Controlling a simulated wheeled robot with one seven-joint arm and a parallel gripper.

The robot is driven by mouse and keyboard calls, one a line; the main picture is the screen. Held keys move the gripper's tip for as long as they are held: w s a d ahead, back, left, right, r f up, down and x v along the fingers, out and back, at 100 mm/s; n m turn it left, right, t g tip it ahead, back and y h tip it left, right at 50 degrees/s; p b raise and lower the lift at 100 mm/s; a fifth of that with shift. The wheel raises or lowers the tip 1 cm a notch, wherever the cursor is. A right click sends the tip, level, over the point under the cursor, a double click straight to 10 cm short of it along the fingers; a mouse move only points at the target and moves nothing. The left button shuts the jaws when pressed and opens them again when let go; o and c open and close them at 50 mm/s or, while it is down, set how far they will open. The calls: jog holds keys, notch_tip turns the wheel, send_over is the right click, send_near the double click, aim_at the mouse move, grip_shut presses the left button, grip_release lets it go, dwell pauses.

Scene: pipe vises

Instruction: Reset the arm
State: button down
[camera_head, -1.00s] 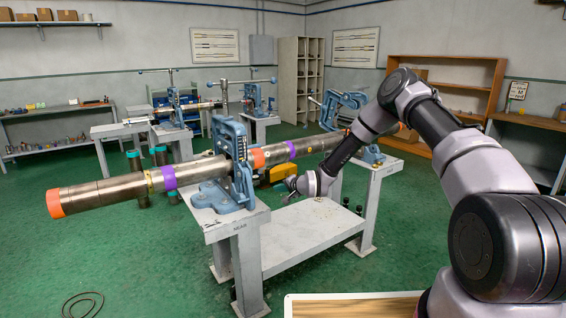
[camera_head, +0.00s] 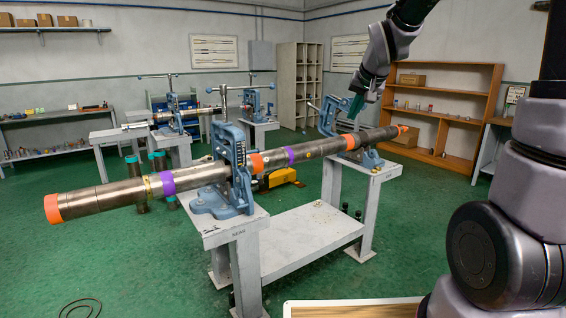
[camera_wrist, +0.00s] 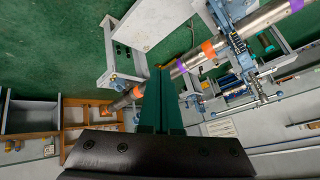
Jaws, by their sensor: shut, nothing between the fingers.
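My gripper (camera_head: 356,106) is in the air above the pipe, near the far blue vise, with its green fingers pointing down. In the wrist view the two green fingers (camera_wrist: 161,100) lie side by side, shut and empty. The long steel pipe (camera_head: 210,171) with orange and purple bands runs through the near blue vise (camera_head: 238,165) and the far blue vise (camera_head: 328,116). The pipe also shows in the wrist view (camera_wrist: 255,24), crossing behind the fingers. My fingers look apart from the pipe.
The near stand (camera_head: 240,238) and the far stand (camera_head: 385,172) bear the vises, with a low shelf (camera_head: 305,238) between them. A yellow object (camera_head: 282,177) lies behind the pipe. A wooden shelf (camera_head: 440,66) stands at the back right. Green floor in front is mostly clear.

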jog(key=s+d+r, duration=0.2)
jog(key=s, duration=1)
jog(key=s+d+r, duration=0.3)
jog(key=s, duration=0.9)
jog(key=shift+s+r+m+g+y, duration=0.25)
jog(key=shift+s+m+g+y, duration=0.1)
jog(key=shift+m+g+y, duration=0.05)
